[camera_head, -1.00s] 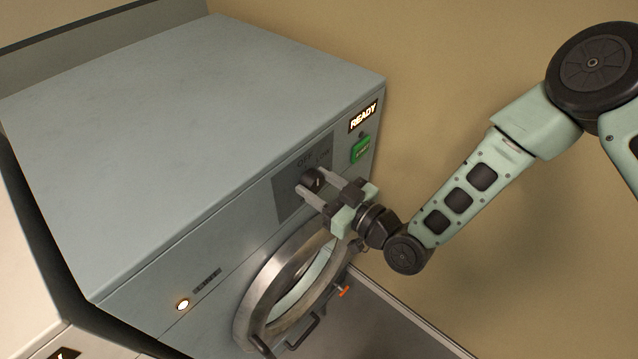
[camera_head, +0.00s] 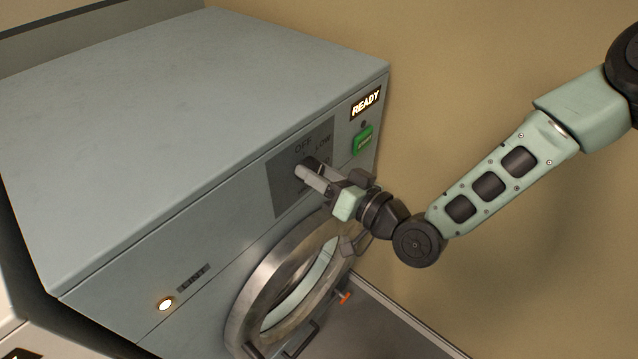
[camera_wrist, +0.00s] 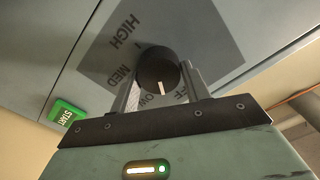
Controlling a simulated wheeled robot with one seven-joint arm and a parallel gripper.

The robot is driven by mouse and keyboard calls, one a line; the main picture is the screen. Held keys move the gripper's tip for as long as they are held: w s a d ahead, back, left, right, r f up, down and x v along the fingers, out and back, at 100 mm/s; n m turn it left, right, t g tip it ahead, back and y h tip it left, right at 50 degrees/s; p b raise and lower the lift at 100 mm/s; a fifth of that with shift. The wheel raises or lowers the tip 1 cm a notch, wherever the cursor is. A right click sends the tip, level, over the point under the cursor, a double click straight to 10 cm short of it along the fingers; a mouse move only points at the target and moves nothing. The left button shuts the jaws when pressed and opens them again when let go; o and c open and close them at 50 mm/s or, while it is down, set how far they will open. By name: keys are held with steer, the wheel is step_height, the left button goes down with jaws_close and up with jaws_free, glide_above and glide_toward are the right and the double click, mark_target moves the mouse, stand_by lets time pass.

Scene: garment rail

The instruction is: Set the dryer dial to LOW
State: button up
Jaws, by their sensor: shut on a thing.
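The dryer dial (camera_wrist: 158,70) is a round black knob with a white pointer line, set on a dark panel (camera_wrist: 205,35). In the wrist view its line points down the picture, between the LOW and OFF labels, both partly covered by my fingers. HIGH and MED are readable on the other side. My gripper (camera_wrist: 164,80) is shut on the dial, one finger on each side. In the head view my gripper (camera_head: 313,175) meets the panel from the right and mostly hides the dial (camera_head: 311,164); OFF and LOW show above it.
The green START button (camera_head: 363,140) is close right of the dial, under a lit READY sign (camera_head: 366,103). The round metal door ring (camera_head: 240,315) is below my gripper. A lit lamp (camera_head: 166,304) marked LINT is at lower left. A tan wall (camera_head: 480,70) stands behind.

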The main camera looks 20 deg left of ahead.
steer(key=m+b, duration=0.1)
steer(key=m, duration=0.1)
steer(key=m+b, duration=0.2)
steer(key=m, duration=0.1)
steer(key=shift+w+d+f+m+b, duration=0.1)
steer(key=shift+f+m+b, duration=0.05)
steer(key=shift+m+b, duration=0.15)
stand_by(0.4)
steer(key=o, duration=1)
steer(key=shift+c, duration=0.2)
steer(key=p+v, duration=0.4)
steer(key=v, duration=1.3)
steer(key=shift+d+p, duration=0.2)
steer(key=shift+p, duration=0.1)
